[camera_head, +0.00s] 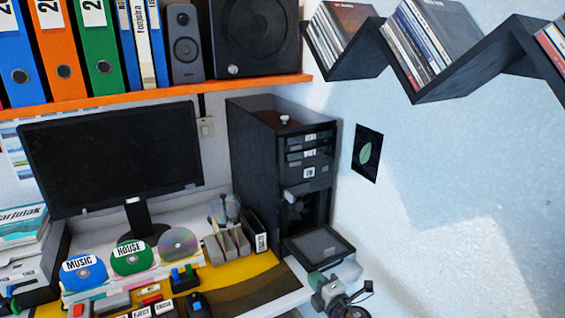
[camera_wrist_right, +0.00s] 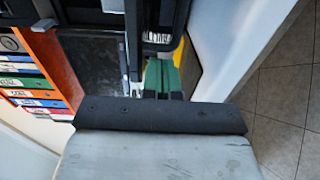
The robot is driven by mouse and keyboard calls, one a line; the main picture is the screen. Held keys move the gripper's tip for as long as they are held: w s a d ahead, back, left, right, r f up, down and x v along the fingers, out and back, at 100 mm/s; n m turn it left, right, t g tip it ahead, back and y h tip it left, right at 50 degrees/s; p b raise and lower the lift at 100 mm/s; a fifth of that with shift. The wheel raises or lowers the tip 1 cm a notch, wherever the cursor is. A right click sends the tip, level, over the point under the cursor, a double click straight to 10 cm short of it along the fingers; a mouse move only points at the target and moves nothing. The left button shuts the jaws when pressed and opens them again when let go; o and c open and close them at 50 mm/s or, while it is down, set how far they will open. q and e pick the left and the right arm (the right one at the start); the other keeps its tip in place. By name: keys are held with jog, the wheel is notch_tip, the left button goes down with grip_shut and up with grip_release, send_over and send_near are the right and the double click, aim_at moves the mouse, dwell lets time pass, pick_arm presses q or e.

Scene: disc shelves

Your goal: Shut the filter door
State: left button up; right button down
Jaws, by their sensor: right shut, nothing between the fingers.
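The black computer tower (camera_head: 255,150) stands at the back right of the desk. Its lower front is open, and a dark framed panel, which looks like the filter door (camera_head: 318,245), is folded down and juts out from the bottom of the front. My right gripper (camera_head: 317,279) is just in front of and below the door's outer edge. In the right wrist view its green fingers (camera_wrist_right: 163,78) are closed together and empty, close to dark tower parts. I cannot tell whether they touch the door. My left gripper is not in view.
A monitor (camera_head: 110,150) stands left of the tower. Colored discs (camera_head: 132,257), a grey divider rack (camera_head: 228,245) and small items fill the desk front. An orange shelf (camera_head: 150,97) hangs above. The white wall (camera_head: 440,200) right of the tower is mostly bare.

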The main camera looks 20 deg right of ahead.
aim_at(310, 263)
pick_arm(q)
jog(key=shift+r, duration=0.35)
pick_arm(e)
jog(key=r, duration=0.1)
jog(key=w+r, duration=0.1)
jog(key=r, duration=0.1)
jog(key=shift+w+d+r+t, duration=0.2)
jog(key=shift+w+r+t, duration=0.05)
jog(key=shift+w+t, duration=0.05)
jog(key=shift+s, duration=0.1)
jog(key=shift+w+a, duration=0.1)
jog(key=shift+w, duration=0.15)
jog(key=shift+w+a+f+p, duration=0.2)
jog(key=shift+w+p, duration=0.1)
jog(key=shift+w, duration=0.3)
jog(key=shift+w+a+f+p, duration=0.1)
jog(key=shift+w+f+p, duration=0.15)
jog(key=shift+w, duration=0.35)
jog(key=shift+s+d+r+p, duration=0.1)
jog(key=shift+s+r+p, duration=0.15)
jog(key=shift+r+p, duration=0.15)
jog(key=shift+r, duration=0.2)
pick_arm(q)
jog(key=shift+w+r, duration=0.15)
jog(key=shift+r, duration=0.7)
pick_arm(e)
jog(key=shift+s+d, duration=0.1)
jog(key=shift+s, duration=0.05)
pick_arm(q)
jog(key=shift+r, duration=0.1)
